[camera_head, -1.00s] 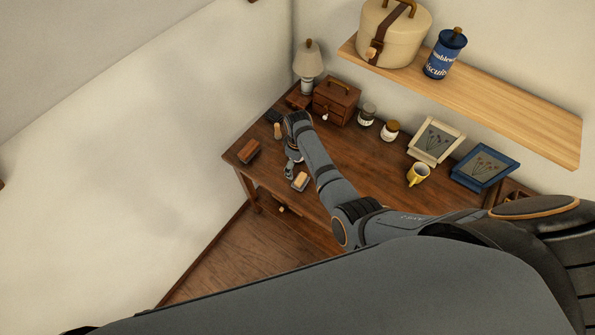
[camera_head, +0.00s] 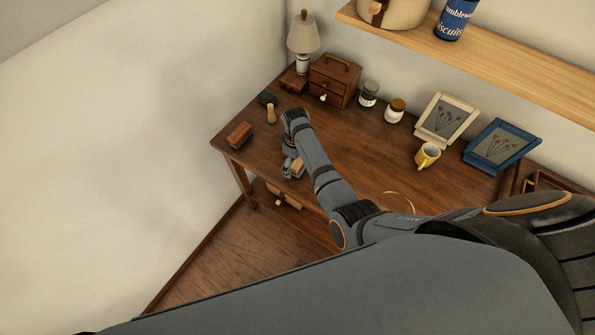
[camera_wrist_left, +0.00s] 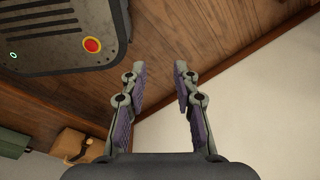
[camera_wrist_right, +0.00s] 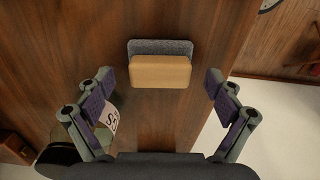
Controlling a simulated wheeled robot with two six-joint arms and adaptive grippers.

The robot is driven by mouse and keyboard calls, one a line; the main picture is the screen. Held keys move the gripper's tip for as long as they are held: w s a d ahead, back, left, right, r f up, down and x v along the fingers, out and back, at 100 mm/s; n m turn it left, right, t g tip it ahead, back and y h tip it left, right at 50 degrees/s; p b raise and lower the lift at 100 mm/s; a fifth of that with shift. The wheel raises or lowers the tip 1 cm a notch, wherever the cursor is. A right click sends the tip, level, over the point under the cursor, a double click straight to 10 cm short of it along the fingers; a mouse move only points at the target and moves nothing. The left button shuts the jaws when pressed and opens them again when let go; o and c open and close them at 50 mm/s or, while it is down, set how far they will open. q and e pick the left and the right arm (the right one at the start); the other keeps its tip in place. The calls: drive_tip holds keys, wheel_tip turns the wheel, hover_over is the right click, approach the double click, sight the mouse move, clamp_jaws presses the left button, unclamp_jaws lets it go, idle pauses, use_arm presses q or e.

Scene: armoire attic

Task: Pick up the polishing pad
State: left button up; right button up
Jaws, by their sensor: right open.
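The polishing pad appears to be a tan block with a grey felt layer; in the right wrist view this pad (camera_wrist_right: 160,71) lies on the brown tabletop. My right gripper (camera_wrist_right: 158,82) is open, with one finger to each side of the pad and clear gaps between. In the head view the right gripper (camera_head: 290,168) is low over the front edge of the desk, and the pad (camera_head: 298,168) shows partly beside it. My left gripper (camera_wrist_left: 159,70) is open and empty above the wooden floor; it is out of the head view.
A shelf (camera_head: 500,65) hangs above.

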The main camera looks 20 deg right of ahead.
drive_tip(key=shift+f, duration=0.2)
drive_tip(key=c, duration=1.2)
drive_tip(key=shift+c, duration=0.2)
